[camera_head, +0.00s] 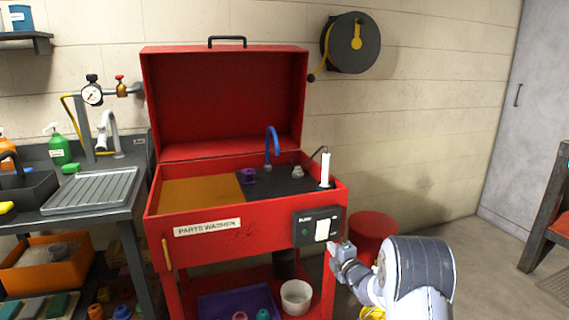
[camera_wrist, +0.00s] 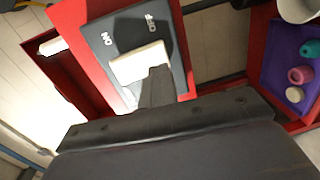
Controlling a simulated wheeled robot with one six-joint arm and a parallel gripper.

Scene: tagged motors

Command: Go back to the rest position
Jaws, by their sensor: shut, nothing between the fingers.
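My gripper (camera_head: 337,248) is shut and empty at the lower right of the head view, just below and right of the switch panel (camera_head: 302,232) on the red parts washer's front. In the wrist view my shut fingers (camera_wrist: 159,72) point at the panel (camera_wrist: 177,60) and overlap the lower edge of its pale rocker switch (camera_wrist: 137,63). I cannot tell whether they touch it. ON and OFF marks show on the panel. The pale rocker also shows in the head view (camera_head: 321,230).
The parts washer (camera_head: 250,222) stands with its lid (camera_head: 225,100) raised. Its lower shelf holds a purple tray (camera_head: 215,305) and a white bucket (camera_head: 296,297). A red drum (camera_head: 372,232) stands behind my arm. A sink bench (camera_head: 125,205) is at left.

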